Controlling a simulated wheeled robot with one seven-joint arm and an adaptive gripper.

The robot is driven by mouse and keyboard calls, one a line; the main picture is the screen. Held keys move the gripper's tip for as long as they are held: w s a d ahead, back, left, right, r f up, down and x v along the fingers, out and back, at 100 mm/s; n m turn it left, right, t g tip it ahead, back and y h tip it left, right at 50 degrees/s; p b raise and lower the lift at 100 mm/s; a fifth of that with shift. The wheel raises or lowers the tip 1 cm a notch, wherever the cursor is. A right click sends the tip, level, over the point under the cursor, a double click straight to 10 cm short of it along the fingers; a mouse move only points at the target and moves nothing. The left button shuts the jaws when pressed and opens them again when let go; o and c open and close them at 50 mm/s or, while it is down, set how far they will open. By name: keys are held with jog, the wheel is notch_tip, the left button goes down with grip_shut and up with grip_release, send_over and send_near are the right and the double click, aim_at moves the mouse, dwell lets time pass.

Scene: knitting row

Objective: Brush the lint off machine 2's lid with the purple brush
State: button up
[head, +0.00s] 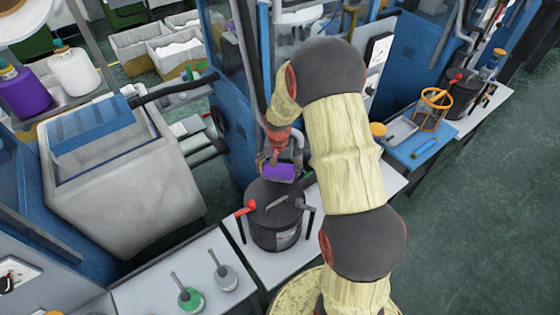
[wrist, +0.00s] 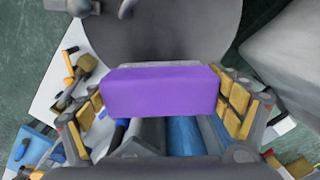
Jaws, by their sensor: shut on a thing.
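The purple brush (head: 279,171) is between the fingers of my gripper (head: 277,160), just above the back part of a dark grey round lid (head: 264,190). The lid is on a dark drum-shaped machine (head: 277,238) with a red-handled clamp at its left. In the wrist view the brush (wrist: 160,92) spans between the yellow-padded fingers of my gripper (wrist: 165,105), with a pale strip along its far edge. The grey lid (wrist: 165,30) lies beyond it. I cannot tell whether the brush touches the lid. No lint can be made out on the lid, and no machine number is readable.
A similar dark drum (head: 462,95) stands at the right, near a blue mat (head: 410,155) with an orange wire holder (head: 433,107). Green and grey handled tools (head: 190,298) lie on the front white table. Blue machine frames (head: 235,125) stand behind the lid.

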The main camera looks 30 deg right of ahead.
aim_at(279, 168)
jog(key=shift+s+r, duration=0.2)
jog(key=shift+r, duration=0.25)
jog(key=shift+w+d+r+p, duration=0.1)
jog(key=shift+r+p, duration=0.2)
jog(key=shift+p, duration=0.1)
jog(key=shift+r+p, duration=1.05)
jog(key=shift+r, duration=0.75)
